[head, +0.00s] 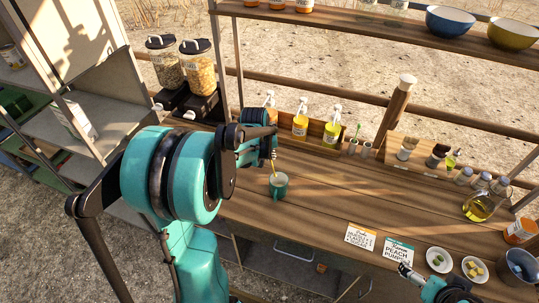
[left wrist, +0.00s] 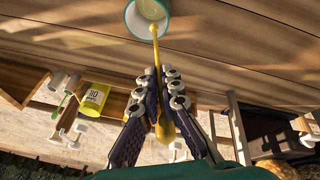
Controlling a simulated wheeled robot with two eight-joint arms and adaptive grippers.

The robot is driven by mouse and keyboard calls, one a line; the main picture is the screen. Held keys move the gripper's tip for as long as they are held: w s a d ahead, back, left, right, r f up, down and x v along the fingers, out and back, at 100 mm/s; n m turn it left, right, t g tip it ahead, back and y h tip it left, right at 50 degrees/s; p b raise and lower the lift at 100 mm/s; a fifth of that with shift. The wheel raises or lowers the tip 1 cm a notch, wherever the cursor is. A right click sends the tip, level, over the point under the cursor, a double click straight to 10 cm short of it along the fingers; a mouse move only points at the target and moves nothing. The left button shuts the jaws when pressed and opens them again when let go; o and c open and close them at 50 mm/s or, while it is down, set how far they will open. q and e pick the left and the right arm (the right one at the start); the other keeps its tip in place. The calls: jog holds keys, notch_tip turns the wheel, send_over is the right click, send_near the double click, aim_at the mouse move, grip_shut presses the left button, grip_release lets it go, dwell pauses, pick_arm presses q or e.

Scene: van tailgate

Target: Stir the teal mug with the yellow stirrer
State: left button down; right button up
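The teal mug (head: 280,190) stands upright on the wooden counter, with its pale inside showing. It also shows at the top of the left wrist view (left wrist: 132,20), cut off by the edge. My left gripper (head: 272,152) is above the mug. In the left wrist view its two fingers (left wrist: 159,78) are closed around the yellow stirrer (left wrist: 155,50). The stirrer's thin end points down to the mug's opening and overlaps its rim; how deep it reaches is unclear. My right gripper (head: 407,272) is small at the lower right, and its finger opening cannot be made out.
Yellow pump bottles (head: 300,122) stand behind the mug, and two cereal dispensers (head: 199,70) at the back left. Two label cards (head: 360,237) and small bowls (head: 439,260) lie to the right. An oil jug (head: 480,207) is further right. Counter around the mug is clear.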

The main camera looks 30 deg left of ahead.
pick_arm(q)
jog(key=shift+r, duration=0.1)
notch_tip(320, 180, up, 5)
jog(key=p, duration=0.3)
jog(key=shift+p, duration=0.4)
